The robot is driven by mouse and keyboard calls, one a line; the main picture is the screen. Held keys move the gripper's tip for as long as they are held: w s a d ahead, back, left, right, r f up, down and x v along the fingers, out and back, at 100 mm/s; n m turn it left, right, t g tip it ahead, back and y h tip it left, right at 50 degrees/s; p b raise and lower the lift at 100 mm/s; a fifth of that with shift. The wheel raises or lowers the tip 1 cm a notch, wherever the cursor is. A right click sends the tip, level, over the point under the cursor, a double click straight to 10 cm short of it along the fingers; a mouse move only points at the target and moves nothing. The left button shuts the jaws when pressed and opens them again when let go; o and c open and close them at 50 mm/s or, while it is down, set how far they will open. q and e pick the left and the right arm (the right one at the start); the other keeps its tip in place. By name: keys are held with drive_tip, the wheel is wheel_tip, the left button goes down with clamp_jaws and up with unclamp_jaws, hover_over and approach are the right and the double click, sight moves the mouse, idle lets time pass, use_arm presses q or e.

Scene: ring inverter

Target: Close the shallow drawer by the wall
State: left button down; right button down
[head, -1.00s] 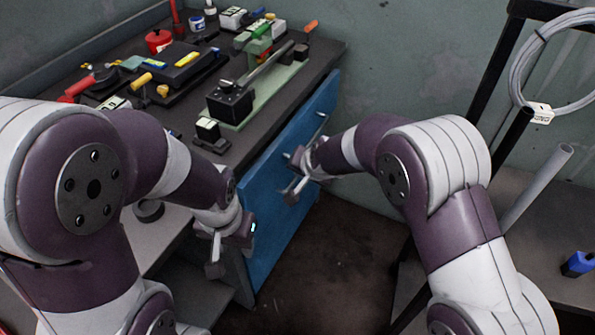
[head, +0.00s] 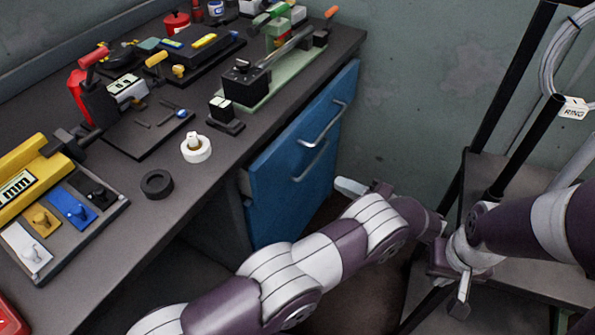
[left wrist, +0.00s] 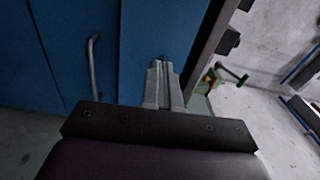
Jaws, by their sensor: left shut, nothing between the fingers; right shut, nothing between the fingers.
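The blue drawer fronts (head: 297,165) are under the bench's far end, by the wall. A pale strip at the left edge suggests that a drawer stands slightly out; how far is unclear. My left gripper (head: 348,186) is shut and empty, to the right of the fronts. In the left wrist view its fingers (left wrist: 162,75) point at a blue front; contact cannot be told. My right gripper (head: 456,285) is shut and empty, low at the right, away from the drawers.
A grey shelf with black posts (head: 500,185) stands at the right, close to my right arm.

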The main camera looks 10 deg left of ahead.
sight(285, 161)
use_arm(q)
drive_tip(key=shift+g, duration=0.3)
drive_tip(key=x, duration=0.9)
drive_tip(key=p+x, duration=0.1)
drive_tip(key=x, duration=0.3)
drive_tip(key=shift+s+a+f, duration=0.2)
drive_tip(key=shift+s+a, duration=0.15)
drive_tip(key=shift+a, duration=0.05)
drive_tip(key=x, duration=0.4)
drive_tip(key=shift+w+a+r+p, duration=0.1)
drive_tip(key=shift+w+a+p, duration=0.05)
drive_tip(key=shift+a+p, duration=0.25)
drive_tip(key=shift+d+r, duration=0.1)
